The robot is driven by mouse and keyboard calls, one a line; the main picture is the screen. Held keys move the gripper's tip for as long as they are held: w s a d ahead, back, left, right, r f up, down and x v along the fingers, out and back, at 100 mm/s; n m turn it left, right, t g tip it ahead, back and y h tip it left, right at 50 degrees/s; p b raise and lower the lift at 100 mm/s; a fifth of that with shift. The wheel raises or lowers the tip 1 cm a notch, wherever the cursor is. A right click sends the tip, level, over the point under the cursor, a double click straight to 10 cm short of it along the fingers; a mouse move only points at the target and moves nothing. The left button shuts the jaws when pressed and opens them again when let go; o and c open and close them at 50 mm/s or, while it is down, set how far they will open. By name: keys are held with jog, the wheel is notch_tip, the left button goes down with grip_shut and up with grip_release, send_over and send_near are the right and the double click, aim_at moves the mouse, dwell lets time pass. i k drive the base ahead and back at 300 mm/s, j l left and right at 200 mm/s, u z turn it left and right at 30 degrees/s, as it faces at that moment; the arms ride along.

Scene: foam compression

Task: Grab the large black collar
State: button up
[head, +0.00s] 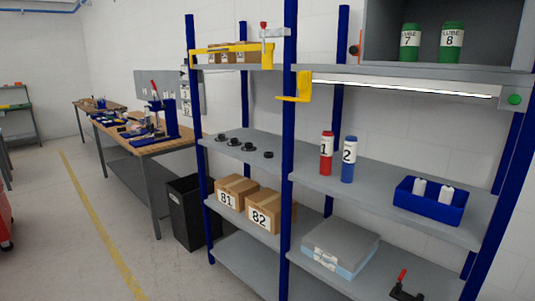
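Several small black round pieces that look like collars lie in a loose row on the left part of the grey middle shelf (262,138). One black piece (221,137) is at the left end, one (233,143) is beside it, and another (248,146) follows. The rightmost black piece (268,155) sits a little apart, left of a blue upright. They are too small here for me to tell which is the large collar. My gripper is not in view.
Blue uprights (287,150) frame the shelves. Red bottle 1 (326,155) and blue bottle 2 (348,160) stand to the right, with a blue bin (430,210) beyond. Boxes 81 (236,191) and 82 (265,211) sit below. A black waste bin (190,210) stands left.

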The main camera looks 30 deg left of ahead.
aim_at(266, 155)
jog(key=i+j, duration=0.45)
jog(key=j, duration=0.2)
jog(key=i+j, duration=0.45)
jog(key=j, duration=0.2)
jog(key=i+j, duration=0.4)
jog(key=j, duration=0.25)
jog(key=i+j, duration=0.45)
jog(key=j, duration=0.2)
jog(key=i+j+u, duration=0.1)
jog(key=i+j, duration=0.35)
jog(key=j, duration=0.15)
jog(key=i+j, duration=0.45)
jog(key=j, duration=0.2)
